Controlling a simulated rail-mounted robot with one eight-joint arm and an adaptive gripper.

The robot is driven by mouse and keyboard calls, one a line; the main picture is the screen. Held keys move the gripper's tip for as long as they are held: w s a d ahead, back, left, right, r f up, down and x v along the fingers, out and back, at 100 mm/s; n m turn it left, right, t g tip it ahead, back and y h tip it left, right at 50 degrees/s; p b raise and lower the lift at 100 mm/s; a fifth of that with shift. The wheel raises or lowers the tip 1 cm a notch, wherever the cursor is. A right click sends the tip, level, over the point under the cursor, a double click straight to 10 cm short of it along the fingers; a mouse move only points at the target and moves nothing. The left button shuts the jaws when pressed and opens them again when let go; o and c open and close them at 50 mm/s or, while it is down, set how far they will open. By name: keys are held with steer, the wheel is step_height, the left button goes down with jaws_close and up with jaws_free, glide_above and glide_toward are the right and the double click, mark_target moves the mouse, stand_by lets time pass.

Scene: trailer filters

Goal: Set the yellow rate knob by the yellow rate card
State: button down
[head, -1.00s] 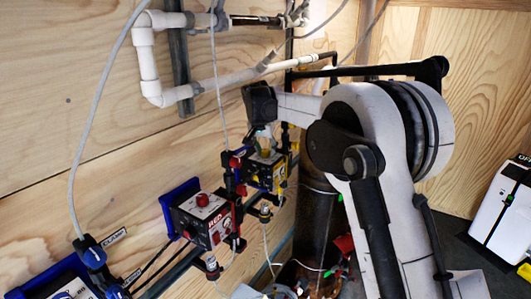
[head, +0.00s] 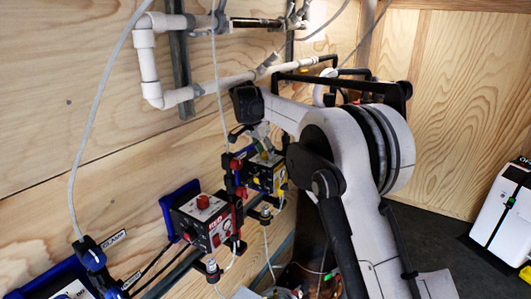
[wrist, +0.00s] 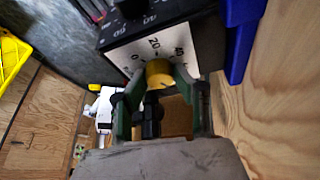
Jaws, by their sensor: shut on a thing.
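The yellow knob (wrist: 158,72) sits on a white dial plate (wrist: 150,52) with numbers such as 0, 20 and 40, on the face of a dark box (wrist: 180,15). My gripper (wrist: 158,82) has its green fingers on either side of the knob and is shut on it. In the head view the yellow-marked box (head: 265,172) hangs on the wall, with my wrist just above it. There the knob and fingertips are hidden or too small to tell. I cannot make out the yellow rate card.
A red-marked box (head: 205,222) with a red knob is mounted to the left of the yellow one. A blue bracket (wrist: 245,40) is close beside the box. White pipes (head: 190,95) and hoses run along the wall above. A white case (head: 505,215) stands at the right.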

steer(key=c, duration=1.4)
jaws_free()
steer(key=shift+n, duration=0.3)
